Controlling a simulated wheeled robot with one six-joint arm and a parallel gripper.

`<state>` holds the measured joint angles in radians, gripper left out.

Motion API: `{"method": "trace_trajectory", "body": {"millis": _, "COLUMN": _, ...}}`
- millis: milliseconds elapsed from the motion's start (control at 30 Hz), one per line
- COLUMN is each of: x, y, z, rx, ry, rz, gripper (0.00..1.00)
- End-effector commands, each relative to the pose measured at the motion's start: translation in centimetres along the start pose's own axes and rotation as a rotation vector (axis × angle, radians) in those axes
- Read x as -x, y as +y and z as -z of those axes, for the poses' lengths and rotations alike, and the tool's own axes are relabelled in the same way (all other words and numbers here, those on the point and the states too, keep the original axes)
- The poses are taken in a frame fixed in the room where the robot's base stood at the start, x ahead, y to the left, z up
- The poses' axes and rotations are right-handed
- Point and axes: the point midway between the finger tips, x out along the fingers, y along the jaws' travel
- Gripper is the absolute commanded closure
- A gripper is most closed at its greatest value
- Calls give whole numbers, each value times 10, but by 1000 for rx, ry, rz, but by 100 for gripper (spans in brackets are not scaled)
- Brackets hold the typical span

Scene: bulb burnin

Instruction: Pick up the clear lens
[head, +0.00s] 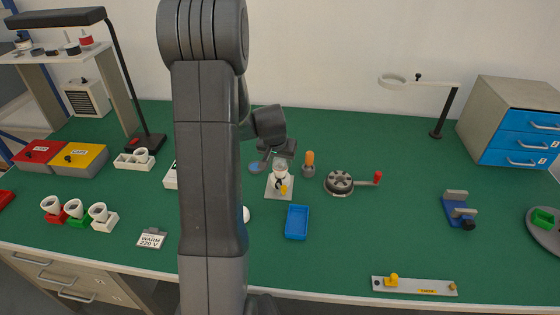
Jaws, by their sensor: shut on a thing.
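My gripper (278,155) is shut, pointing down over the middle of the green bench. A small pale, see-through piece, apparently the clear lens (280,166), shows right below the fingertips, and the jaws seem shut on it. I cannot tell whether the lens touches the fixture. A flat blue disc (255,167) lies just left of the gripper, partly hidden by my arm.
An orange-topped post (309,160) and a dark round crank device (339,182) stand close on the right. A blue tray (297,222) is in front. A ring on a stand (393,79) is at the back right. My arm hides a strip left of centre.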

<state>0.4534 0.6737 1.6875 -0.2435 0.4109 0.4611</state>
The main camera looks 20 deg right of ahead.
Motion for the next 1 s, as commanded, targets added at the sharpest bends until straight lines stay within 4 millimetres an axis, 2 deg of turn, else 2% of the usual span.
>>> {"method": "trace_trajectory", "body": {"millis": 167, "x": 20, "y": 0, "z": 10, "rx": -1, "ry": 7, "rz": 1, "gripper": 75}}
{"method": "trace_trajectory", "body": {"millis": 500, "x": 78, "y": 0, "z": 33, "rx": 0, "ry": 4, "rz": 1, "gripper": 75}}
{"method": "trace_trajectory", "body": {"millis": 700, "x": 97, "y": 0, "z": 41, "rx": 0, "ry": 2, "rz": 0, "gripper": 75}}
{"method": "trace_trajectory", "body": {"millis": 1000, "x": 115, "y": 0, "z": 48, "rx": 0, "ry": 2, "rz": 0, "gripper": 75}}
